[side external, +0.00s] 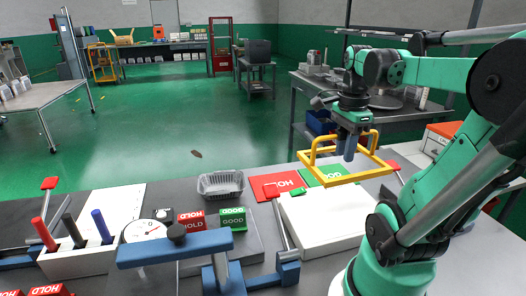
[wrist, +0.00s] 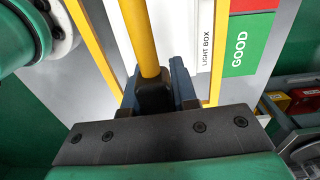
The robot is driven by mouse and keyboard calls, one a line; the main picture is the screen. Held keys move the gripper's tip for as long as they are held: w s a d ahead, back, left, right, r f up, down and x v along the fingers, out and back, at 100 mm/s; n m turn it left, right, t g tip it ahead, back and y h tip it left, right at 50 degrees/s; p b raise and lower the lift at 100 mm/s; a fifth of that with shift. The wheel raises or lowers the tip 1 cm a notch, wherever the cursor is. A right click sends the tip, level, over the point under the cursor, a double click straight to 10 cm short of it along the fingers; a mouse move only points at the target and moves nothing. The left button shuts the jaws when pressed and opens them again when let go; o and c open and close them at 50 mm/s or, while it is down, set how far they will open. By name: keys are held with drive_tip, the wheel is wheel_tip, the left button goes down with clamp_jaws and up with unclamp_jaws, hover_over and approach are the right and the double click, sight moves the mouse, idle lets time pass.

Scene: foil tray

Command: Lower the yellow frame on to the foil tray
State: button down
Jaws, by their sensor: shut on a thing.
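The yellow frame (side external: 309,166) is an open rectangle with raised handle bars. My gripper (side external: 348,150) is shut on it and holds it in the air above the white light box, to the right of the tray. In the wrist view the yellow frame (wrist: 211,60) shows its bars on both sides of a yellow handle bar (wrist: 138,38), with the gripper fingers (wrist: 158,90) around that bar's dark end. The foil tray (side external: 221,184) is a small, empty-looking silver tray on the table's far edge, left of the red HOLD mat. It does not show in the wrist view.
The white light box (side external: 325,221) lies beneath the frame. A red HOLD mat (side external: 268,186) and a green GOOD mat (side external: 326,173) lie behind it. A blue clamp stand (side external: 175,251), a dial gauge (side external: 145,231) and a marker holder (side external: 75,261) occupy the front left.

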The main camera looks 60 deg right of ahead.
wheel_tip(320, 180, up, 8)
drive_tip(key=shift+f, duration=0.2)
drive_tip(key=shift+w+r, duration=0.2)
drive_tip(key=shift+r, duration=0.1)
drive_tip(key=w+d, duration=0.2)
drive_tip(key=w, duration=0.7)
drive_tip(key=m, duration=0.1)
hover_over(222, 187)
drive_tip(key=s+a, duration=0.1)
drive_tip(key=a, duration=0.1)
drive_tip(key=shift+s+d+f, duration=0.1)
drive_tip(key=shift+d+f, duration=0.05)
drive_tip(key=shift+f, duration=4.65)
drive_tip(key=shift+d+f, duration=0.1)
drive_tip(key=shift+f, duration=4.7)
drive_tip(key=shift+f, duration=0.65)
drive_tip(key=c, duration=0.6)
unclamp_jaws()
